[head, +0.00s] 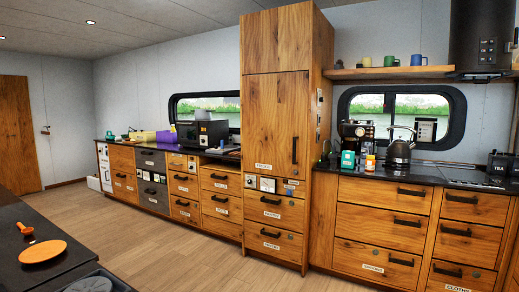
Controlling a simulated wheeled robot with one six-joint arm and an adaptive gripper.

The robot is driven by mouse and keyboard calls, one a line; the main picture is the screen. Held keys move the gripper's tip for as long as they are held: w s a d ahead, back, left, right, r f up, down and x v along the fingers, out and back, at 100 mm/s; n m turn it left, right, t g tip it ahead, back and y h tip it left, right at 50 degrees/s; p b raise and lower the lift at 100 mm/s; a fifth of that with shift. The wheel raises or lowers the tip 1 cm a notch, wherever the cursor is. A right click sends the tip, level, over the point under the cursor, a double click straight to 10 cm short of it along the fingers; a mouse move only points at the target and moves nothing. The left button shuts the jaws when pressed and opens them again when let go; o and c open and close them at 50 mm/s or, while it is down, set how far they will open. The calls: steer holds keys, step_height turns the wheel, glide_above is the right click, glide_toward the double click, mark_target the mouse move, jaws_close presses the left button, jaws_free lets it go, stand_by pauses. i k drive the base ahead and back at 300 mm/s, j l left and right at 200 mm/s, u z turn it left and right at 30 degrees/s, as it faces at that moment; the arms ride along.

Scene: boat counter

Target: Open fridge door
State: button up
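A tall wooden cabinet (274,55) stands in the middle of the far wall. Its large middle door (272,115) looks shut, flush with the front. A vertical dark handle (294,150) is on the door's right side. A small label is on the door's lower left, too small to read surely. No door is plainly marked as a fridge, so I cannot be sure this is it. My gripper is not in view.
Wooden floor (160,240) lies clear before the cabinet. A dark counter (30,285) with an orange board (43,251) is at lower left. Drawer units flank the cabinet; a kettle (399,150) and coffee machine (356,138) stand on the right counter.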

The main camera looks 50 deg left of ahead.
mark_target(275, 109)
steer(key=i+j+u, duration=0.25)
steer(key=u, duration=0.2)
steer(key=i+u, duration=0.45)
steer(key=i+j+u, duration=0.1)
steer(key=i+u, duration=0.2)
steer(key=u, duration=0.15)
steer(key=i+l+u, duration=0.15)
steer(key=i+u, duration=0.15)
steer(key=u, duration=0.15)
steer(key=i+j+u, duration=0.15)
steer(key=i+u, duration=0.15)
steer(key=i, duration=0.7)
steer(key=i+l+u, duration=0.1)
steer(key=i+u, duration=0.2)
steer(key=i, duration=0.7)
steer(key=i+z, duration=0.1)
steer(key=z, duration=0.3)
steer(key=i+z, duration=0.1)
steer(key=z, duration=0.3)
steer(key=i+j+z, duration=0.1)
steer(key=z, duration=0.3)
steer(key=i+j+z, duration=0.1)
steer(key=z, duration=0.3)
